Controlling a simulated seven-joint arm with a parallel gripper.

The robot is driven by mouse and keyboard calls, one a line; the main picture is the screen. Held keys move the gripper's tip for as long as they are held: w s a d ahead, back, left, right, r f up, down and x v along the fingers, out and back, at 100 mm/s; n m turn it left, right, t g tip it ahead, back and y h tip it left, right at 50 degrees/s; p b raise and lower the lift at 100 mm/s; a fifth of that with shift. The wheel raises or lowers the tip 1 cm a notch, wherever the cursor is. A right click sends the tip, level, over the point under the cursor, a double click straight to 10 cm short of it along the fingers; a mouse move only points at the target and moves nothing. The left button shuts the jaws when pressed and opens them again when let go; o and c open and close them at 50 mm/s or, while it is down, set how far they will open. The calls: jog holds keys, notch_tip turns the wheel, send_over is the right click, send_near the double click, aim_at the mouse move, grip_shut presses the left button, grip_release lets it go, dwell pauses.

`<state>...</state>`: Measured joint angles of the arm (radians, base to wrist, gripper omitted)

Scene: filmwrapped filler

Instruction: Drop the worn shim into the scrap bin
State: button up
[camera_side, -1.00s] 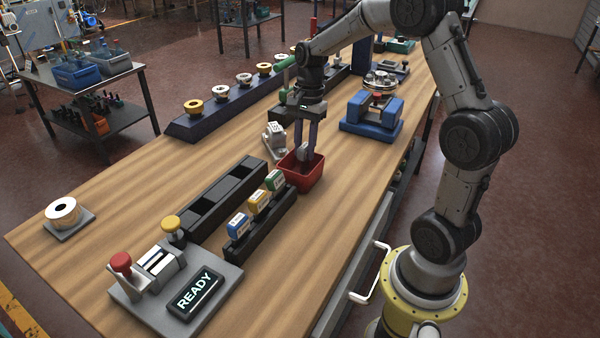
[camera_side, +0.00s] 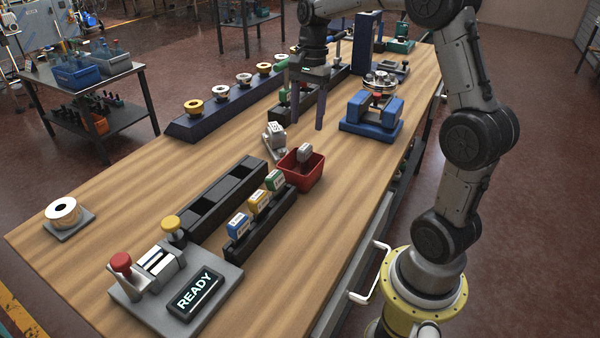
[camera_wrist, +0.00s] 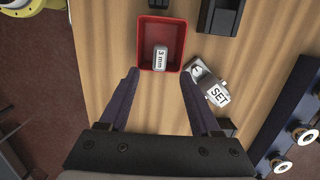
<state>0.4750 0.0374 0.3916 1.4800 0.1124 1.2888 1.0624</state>
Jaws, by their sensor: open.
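The worn shim (camera_side: 304,152) is a small grey block. It is in the red scrap bin (camera_side: 304,178), with its top showing above the rim in the side view. In the wrist view the shim (camera_wrist: 160,58) reads "3 mm" and is inside the red bin (camera_wrist: 177,32). My gripper (camera_side: 306,124) is open and empty, above and behind the bin. In the wrist view the fingers of my gripper (camera_wrist: 158,76) are spread wide, with nothing between them but the view of the bin.
A grey "SET" block (camera_wrist: 209,84) stands beside the bin. A black rack (camera_side: 260,222) holds blue, yellow and green shims. A black slotted tray (camera_side: 212,205) lies to its left. A blue fixture (camera_side: 372,112) stands to the right. Bare wood lies in front of the bin.

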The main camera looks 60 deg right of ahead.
jog(key=shift+d+r, duration=0.2)
jog(key=shift+r, duration=1.2)
jog(key=shift+d+r, duration=0.15)
jog(key=shift+r, duration=1.2)
jog(key=s+a+r+n+t+h, duration=0.1)
jog(key=s+a+r+n, duration=0.2)
jog(key=s+a, duration=0.25)
jog(key=s+a+r+n+t, duration=0.2)
jog(key=s+a+r+n, duration=0.15)
jog(key=a, duration=0.35)
jog(key=s+a+f+n+t, duration=0.2)
jog(key=s+a+f+n, duration=0.1)
jog(key=s+f+n, duration=0.6)
jog(key=shift+s+a+f+n+t, duration=0.3)
jog(key=shift+f+n, duration=0.25)
jog(key=shift+n, duration=0.7)
